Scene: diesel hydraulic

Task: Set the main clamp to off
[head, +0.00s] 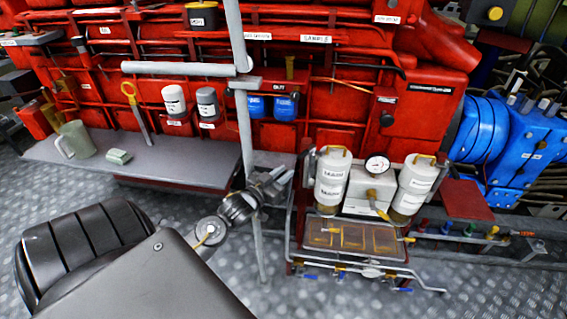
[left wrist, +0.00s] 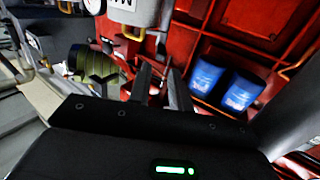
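No part that I can identify as the main clamp shows; the labels are too small or blurred to tell. My left gripper (head: 273,184) is in the middle of the head view, in front of the grey upright pole and just left of the white filter canisters (head: 332,178). In the left wrist view its two dark fingers (left wrist: 160,88) stand apart with nothing between them. A white canister (left wrist: 130,10) with a yellow handle is above the fingers, and two blue filters (left wrist: 222,83) are to their right. My right gripper is not in view.
The red engine (head: 330,100) fills the back. A pressure gauge (head: 377,166) sits between the canisters, above a tray (head: 352,236) with yellow handles. A grey bench (head: 185,160) carries a jug (head: 76,140). Coloured valves (head: 470,229) are at right. The metal floor at lower right is clear.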

